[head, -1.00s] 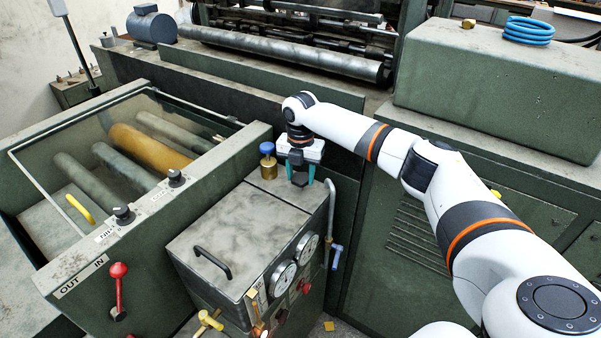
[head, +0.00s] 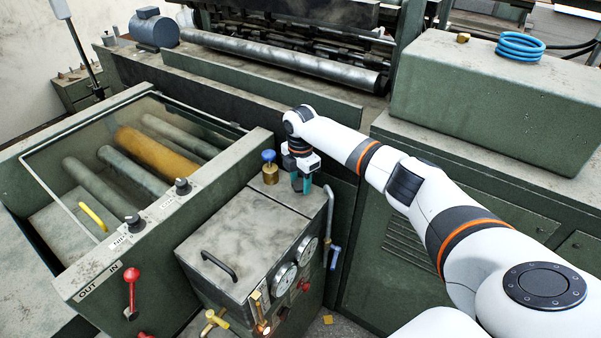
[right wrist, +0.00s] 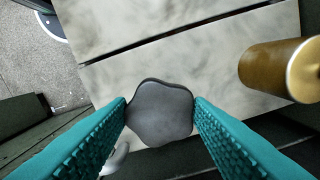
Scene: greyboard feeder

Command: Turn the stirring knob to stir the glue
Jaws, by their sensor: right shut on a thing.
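The stirring knob (right wrist: 160,112), a dark grey lobed knob, sits between the two teal fingers of my right gripper in the right wrist view. My right gripper (head: 302,187) is shut on it, with a finger against each side. In the head view the gripper points down at the back right of the glue unit's grey lid (head: 250,222), and fingers and wrist largely hide the knob. My left gripper is not in view.
A brass fitting with a blue cap (head: 269,170) stands close left of the gripper; its brass body (right wrist: 280,70) shows in the right wrist view. A grey pipe (head: 329,215) runs down at the right. A black handle (head: 219,265) and gauges (head: 285,278) are nearer.

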